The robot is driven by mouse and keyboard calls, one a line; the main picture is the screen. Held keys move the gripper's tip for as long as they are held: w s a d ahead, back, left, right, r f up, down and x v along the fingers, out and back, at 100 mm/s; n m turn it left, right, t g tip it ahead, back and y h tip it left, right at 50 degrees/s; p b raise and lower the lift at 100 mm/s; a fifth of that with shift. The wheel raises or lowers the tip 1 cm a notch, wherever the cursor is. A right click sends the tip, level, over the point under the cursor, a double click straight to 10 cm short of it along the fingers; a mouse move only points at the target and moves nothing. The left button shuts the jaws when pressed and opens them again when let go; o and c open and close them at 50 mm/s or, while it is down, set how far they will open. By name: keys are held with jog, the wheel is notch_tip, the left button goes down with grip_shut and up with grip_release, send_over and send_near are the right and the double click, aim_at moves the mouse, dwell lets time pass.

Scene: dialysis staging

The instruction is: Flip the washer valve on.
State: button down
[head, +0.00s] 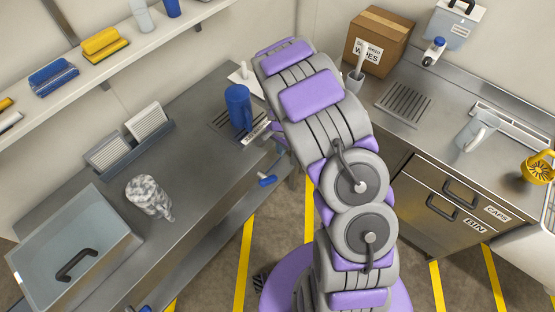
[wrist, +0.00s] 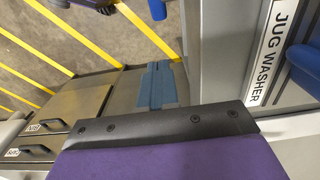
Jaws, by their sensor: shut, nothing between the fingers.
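In the head view, a blue-handled lever (head: 267,180), which looks like the washer valve, sticks out below the front edge of the left steel counter. A blue piece at the top of the wrist view (wrist: 157,9) looks like the same handle. The JUG WASHER label (wrist: 270,50) is on the counter edge to its right; it shows partly in the head view (head: 256,132). My gripper (wrist: 160,84) is shut and empty, its blue-grey fingers apart from the handle in the picture.
A blue jug (head: 238,106) stands on the drain grate above the label. The left counter (head: 190,187) also holds a marbled jug (head: 148,196) and a basin (head: 75,250). A cabinet with a BIN label (head: 475,226) stands right. Yellow-striped floor (head: 243,265) lies between.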

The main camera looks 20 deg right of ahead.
jog(key=b, duration=0.2)
send_over(275, 176)
jog(key=w+d, duration=0.1)
jog(key=d, duration=0.1)
notch_tip(275, 176, down, 10)
jog(key=shift+s+a+f+b, duration=0.3)
jog(key=shift+a+f, duration=0.35)
jog(key=shift+s+a+f, duration=0.15)
jog(key=shift+s+f, duration=0.05)
jog(key=shift+f, duration=0.2)
jog(key=shift+a, duration=0.15)
